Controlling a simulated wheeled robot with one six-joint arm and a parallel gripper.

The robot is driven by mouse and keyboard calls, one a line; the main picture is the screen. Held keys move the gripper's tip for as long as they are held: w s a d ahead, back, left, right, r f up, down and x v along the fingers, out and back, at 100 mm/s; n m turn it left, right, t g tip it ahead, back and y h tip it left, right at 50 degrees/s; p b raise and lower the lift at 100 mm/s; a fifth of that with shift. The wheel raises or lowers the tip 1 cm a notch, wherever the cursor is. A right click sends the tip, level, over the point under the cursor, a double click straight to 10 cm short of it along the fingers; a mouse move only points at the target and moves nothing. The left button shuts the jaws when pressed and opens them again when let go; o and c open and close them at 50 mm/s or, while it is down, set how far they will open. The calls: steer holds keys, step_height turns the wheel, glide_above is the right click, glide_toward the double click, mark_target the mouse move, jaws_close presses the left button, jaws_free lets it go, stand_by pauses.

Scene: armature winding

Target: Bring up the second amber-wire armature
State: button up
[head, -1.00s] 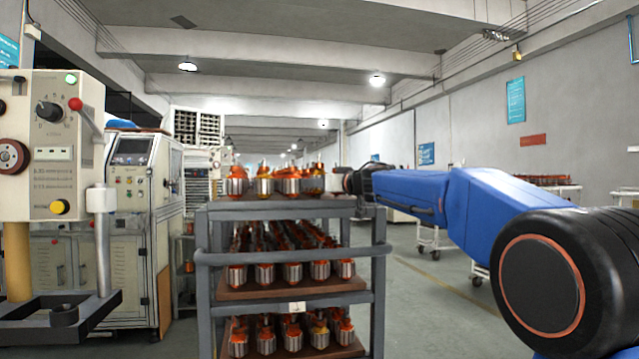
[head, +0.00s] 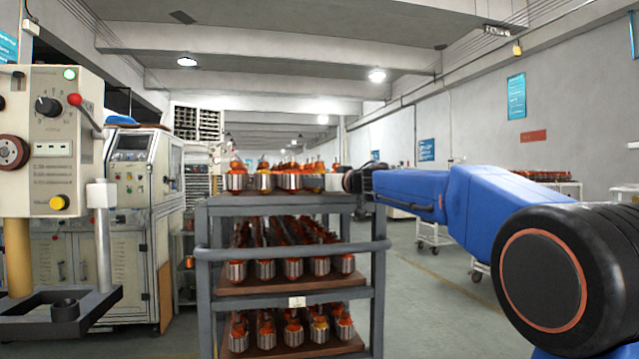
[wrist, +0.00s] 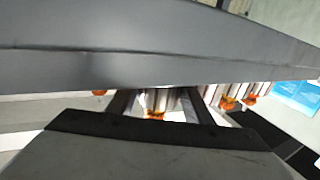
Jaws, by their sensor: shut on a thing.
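My gripper (wrist: 158,103) shows in the wrist view with a dark finger on each side of a silver armature (wrist: 160,97), whose orange winding end shows below. It is shut on this armature. A wide grey bar hides most of what lies beyond. In the head view my blue arm reaches in from the right, and its end (head: 350,181) is at the right side of the top shelf. Silver armatures with orange to amber windings (head: 290,181) stand in rows on that shelf. The wire colour of the held armature is unclear.
The grey rack (head: 290,254) has more armatures on two lower shelves. A control machine with a red-knobbed lever (head: 50,140) and a cabinet machine (head: 145,190) stand at the left. Floor is free right of the rack. White carts (head: 435,232) stand farther back right.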

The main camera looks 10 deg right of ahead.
stand_by(0.4)
steer(key=o, duration=1.6)
steer(key=shift+f, duration=0.1)
steer(key=shift+s, duration=0.1)
steer(key=shift+v, duration=8.7)
steer(key=shift+d, duration=0.1)
